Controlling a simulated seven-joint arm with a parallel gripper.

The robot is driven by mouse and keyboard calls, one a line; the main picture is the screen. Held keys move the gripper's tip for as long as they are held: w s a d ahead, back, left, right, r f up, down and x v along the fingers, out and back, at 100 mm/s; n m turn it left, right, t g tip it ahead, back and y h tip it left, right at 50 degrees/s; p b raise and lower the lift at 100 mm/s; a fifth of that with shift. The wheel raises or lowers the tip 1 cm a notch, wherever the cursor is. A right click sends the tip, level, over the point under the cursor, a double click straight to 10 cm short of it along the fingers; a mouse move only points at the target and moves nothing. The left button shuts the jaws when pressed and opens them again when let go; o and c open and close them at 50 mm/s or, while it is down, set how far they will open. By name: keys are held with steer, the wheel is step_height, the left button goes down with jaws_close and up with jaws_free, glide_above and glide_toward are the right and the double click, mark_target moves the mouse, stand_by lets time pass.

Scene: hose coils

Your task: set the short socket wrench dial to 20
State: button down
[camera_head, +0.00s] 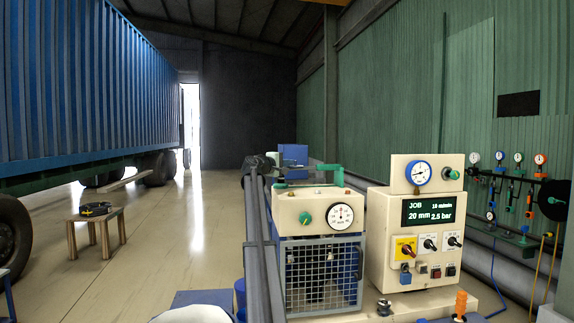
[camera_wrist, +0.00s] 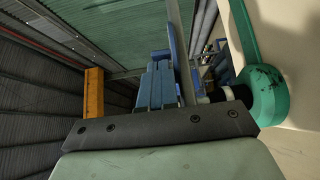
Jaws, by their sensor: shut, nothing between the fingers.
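In the wrist view my gripper (camera_wrist: 160,58) is shut and empty, its blue fingers together ahead of the dark mounting bar. I cannot make it out for certain in the head view. I see no part that I can surely name as the short socket wrench dial. In the head view a cream machine carries a round white dial (camera_head: 341,216) with a dark needle, and a green knob (camera_head: 305,218) left of it. Their scale figures are too small to read. A green rounded part (camera_wrist: 265,95) is close to the right of my gripper in the wrist view.
A control box (camera_head: 428,240) has a display (camera_head: 433,211) reading JOB, 20 mm, 2.5 bar, and a blue-rimmed gauge (camera_head: 418,173) above. An orange handle (camera_head: 461,303) stands in front. Several gauges hang on the right wall. A stool (camera_head: 96,228) holds a dark coil.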

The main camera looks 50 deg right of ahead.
steer(key=shift+s+n+t+y, duration=0.4)
steer(key=shift+n+t, duration=0.6)
steer(key=shift+t, duration=0.55)
steer(key=shift+s+n+t+y, duration=0.35)
steer(key=shift+n+t, duration=0.65)
steer(key=shift+t, duration=0.6)
steer(key=shift+s+n+t+y, duration=0.25)
steer(key=shift+s+n+t, duration=0.2)
steer(key=shift+n+t, duration=0.85)
